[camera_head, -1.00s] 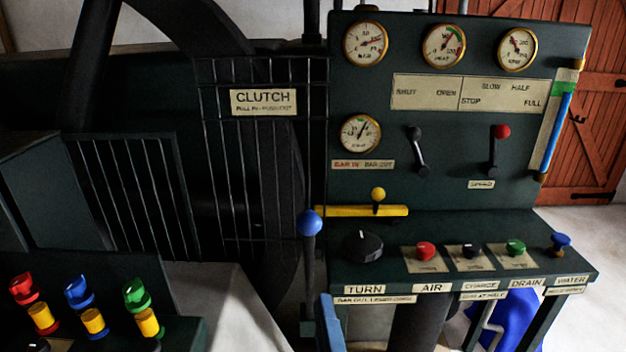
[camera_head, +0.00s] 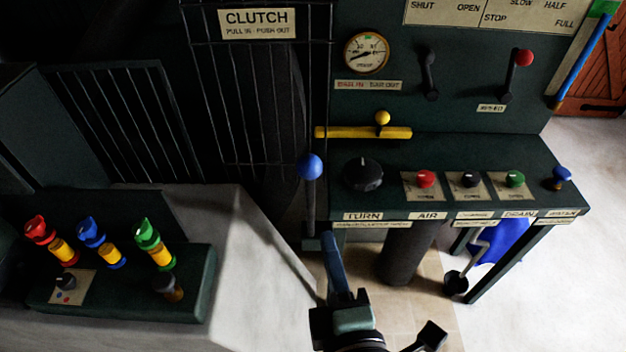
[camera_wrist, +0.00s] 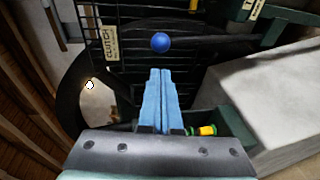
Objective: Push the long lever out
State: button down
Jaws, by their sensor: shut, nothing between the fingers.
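The long lever (camera_head: 310,205) stands upright in front of the dark clutch guard, left of the control desk. Its blue ball knob (camera_head: 310,166) is on top, and the ball also shows in the wrist view (camera_wrist: 160,42). A sign reading CLUTCH, PULL IN - PUSH OUT (camera_head: 257,23) hangs on the guard. My gripper (camera_head: 328,236) is shut and empty, its blue fingers pointing up just below and slightly right of the lever. In the wrist view the fingertips (camera_wrist: 160,72) lie below the ball with a gap in the picture; touching cannot be seen.
The desk (camera_head: 460,160) with knobs and a yellow bar (camera_head: 362,132) stands to the right. A low box (camera_head: 130,285) with red, blue and green valves is at left. A pale block (camera_head: 240,240) lies between. Floor is open at far right.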

aim_at(310, 174)
jog(key=p+x, duration=0.4)
jog(key=x, duration=0.8)
jog(key=shift+w, duration=0.45)
jog(key=shift+w+a+f, duration=0.1)
jog(key=shift+w+f, duration=0.1)
jog(key=shift+w, duration=0.35)
